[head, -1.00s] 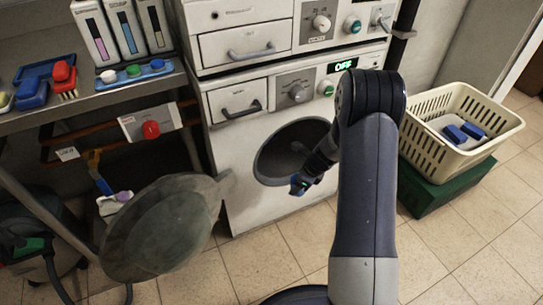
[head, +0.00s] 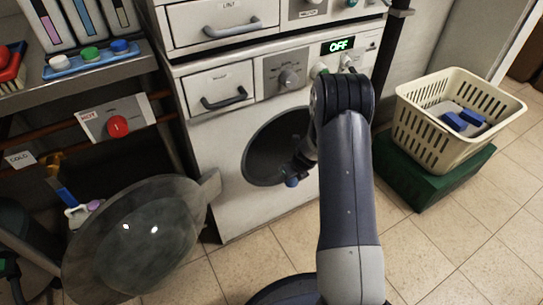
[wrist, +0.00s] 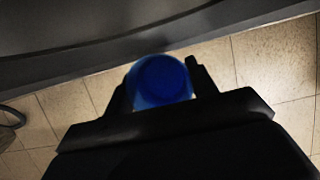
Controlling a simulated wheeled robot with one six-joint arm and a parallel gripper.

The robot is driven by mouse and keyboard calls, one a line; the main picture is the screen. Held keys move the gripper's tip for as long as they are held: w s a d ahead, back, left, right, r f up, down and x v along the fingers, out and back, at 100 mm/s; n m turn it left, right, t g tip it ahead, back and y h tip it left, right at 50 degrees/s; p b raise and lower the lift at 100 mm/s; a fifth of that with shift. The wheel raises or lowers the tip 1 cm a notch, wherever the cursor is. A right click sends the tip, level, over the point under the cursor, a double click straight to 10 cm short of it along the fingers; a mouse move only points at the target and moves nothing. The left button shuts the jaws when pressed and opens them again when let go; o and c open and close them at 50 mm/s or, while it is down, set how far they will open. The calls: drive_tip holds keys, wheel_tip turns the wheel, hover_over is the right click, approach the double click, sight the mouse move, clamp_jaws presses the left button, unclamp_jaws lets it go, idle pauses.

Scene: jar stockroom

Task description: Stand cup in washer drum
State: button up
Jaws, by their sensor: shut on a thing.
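The cup (wrist: 163,80) is blue and round, seen end-on between the fingers in the wrist view. My gripper (wrist: 160,88) is shut on it. In the head view the cup (head: 292,182) is a small blue spot at the end of my arm, at the lower edge of the washer drum opening. The washer drum (head: 265,150) is a dark round opening in the white washer front, partly covered by my arm. I cannot tell whether the cup is inside the opening or just in front. The cup's tilt is unclear.
The round washer door (head: 135,245) hangs open at left. A cream basket (head: 413,125) with blue items stands on a green box (head: 425,180) at right. A shelf (head: 85,82) with bottles and coloured caps is at upper left. Tiled floor is clear between washer and box.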

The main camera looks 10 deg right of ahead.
drive_tip(key=w+a+b, duration=0.1)
drive_tip(key=w, duration=0.2)
drive_tip(key=w+a+b, duration=0.1)
drive_tip(key=w, duration=0.3)
drive_tip(key=w+a+b, duration=0.1)
drive_tip(key=w, duration=0.2)
drive_tip(key=shift+w+a+f, duration=0.15)
drive_tip(key=shift+w+a, duration=0.1)
drive_tip(key=shift+w, duration=0.1)
drive_tip(key=shift+w+a, duration=0.3)
drive_tip(key=shift+w, duration=0.55)
drive_tip(key=shift+w+f+b, duration=0.1)
drive_tip(key=shift+w+b, duration=0.1)
drive_tip(key=shift+b, duration=0.25)
drive_tip(key=shift+f+b, duration=0.9)
drive_tip(key=shift+f, duration=0.65)
drive_tip(key=shift+f, duration=0.2)
drive_tip(key=o, duration=1)
drive_tip(key=shift+s, duration=0.1)
drive_tip(key=shift+r, duration=0.1)
